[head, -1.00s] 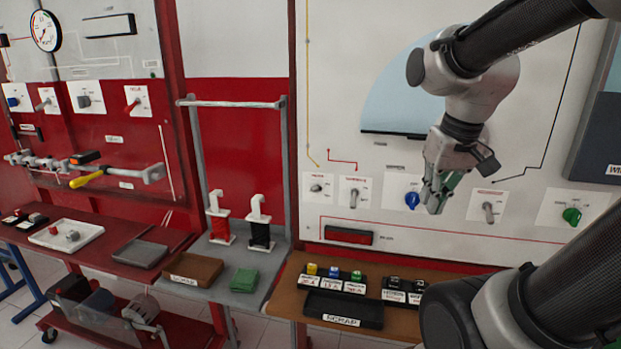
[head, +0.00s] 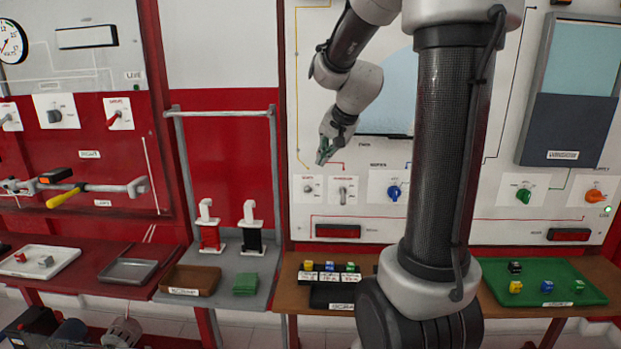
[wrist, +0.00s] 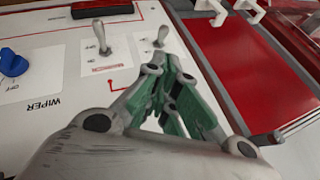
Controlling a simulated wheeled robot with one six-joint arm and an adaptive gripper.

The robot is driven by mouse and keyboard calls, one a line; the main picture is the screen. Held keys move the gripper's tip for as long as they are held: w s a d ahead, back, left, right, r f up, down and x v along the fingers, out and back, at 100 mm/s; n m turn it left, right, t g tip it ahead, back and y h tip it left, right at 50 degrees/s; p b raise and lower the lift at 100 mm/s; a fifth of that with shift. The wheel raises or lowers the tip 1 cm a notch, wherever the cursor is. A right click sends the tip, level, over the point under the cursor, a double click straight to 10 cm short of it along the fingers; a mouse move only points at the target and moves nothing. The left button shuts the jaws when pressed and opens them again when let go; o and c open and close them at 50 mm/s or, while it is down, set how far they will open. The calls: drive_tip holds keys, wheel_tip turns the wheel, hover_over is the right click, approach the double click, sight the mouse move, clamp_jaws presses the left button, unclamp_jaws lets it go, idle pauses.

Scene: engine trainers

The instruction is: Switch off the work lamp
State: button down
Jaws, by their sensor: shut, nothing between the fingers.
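Two small grey toggle switches stand on white plates on the panel. The left one (head: 308,187) and the right one (head: 343,189) are in the head view, and their labels are too small to read there. In the wrist view, which is turned around, one lever (wrist: 100,36) is nearer the blue knob and the other (wrist: 160,37) is just beyond my fingertips. I cannot tell which switch belongs to the work lamp. My gripper (head: 323,158) is shut and empty, above and between the two switches, apart from both. Its green-padded fingers (wrist: 164,75) also show in the wrist view.
A blue wiper knob (head: 393,192) is right of the toggles, with green (head: 523,195) and orange (head: 594,197) knobs farther right. A red bar (head: 338,231) is below. A grey rail frame (head: 222,112) with two spool holders stands left. A green tray (head: 545,283) lies right.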

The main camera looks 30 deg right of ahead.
sight(307, 190)
drive_tip(key=shift+f, duration=0.1)
drive_tip(key=x, duration=0.9)
drive_tip(key=shift+w+f, duration=0.25)
drive_tip(key=shift+f, duration=0.05)
